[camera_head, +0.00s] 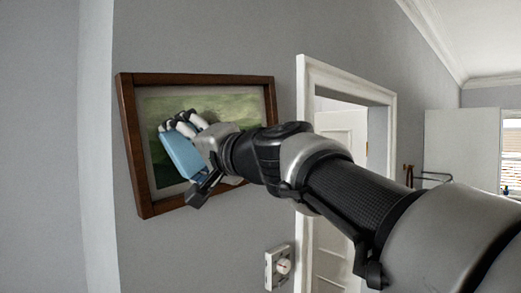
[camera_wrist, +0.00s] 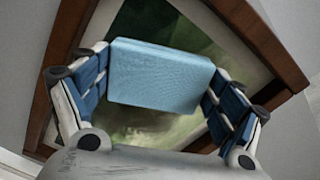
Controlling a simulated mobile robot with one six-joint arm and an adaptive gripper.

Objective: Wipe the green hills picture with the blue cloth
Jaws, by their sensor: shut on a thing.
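The green hills picture (camera_head: 225,104) hangs on the grey wall in a dark wooden frame with a pale mat. My gripper (camera_head: 180,135) is in front of its left and middle part and hides some of it. The gripper is shut on the blue cloth (camera_head: 183,158), a light blue folded block. In the wrist view the cloth (camera_wrist: 160,76) sits between the two fingers of my gripper (camera_wrist: 158,85), with the picture (camera_wrist: 140,125) behind it. I cannot tell whether the cloth touches the picture.
A white door frame (camera_head: 302,95) stands right of the picture, with a white door (camera_head: 345,130) in it. A small white wall device (camera_head: 279,268) is below the picture to the right. A white wall corner (camera_head: 95,150) is at left.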

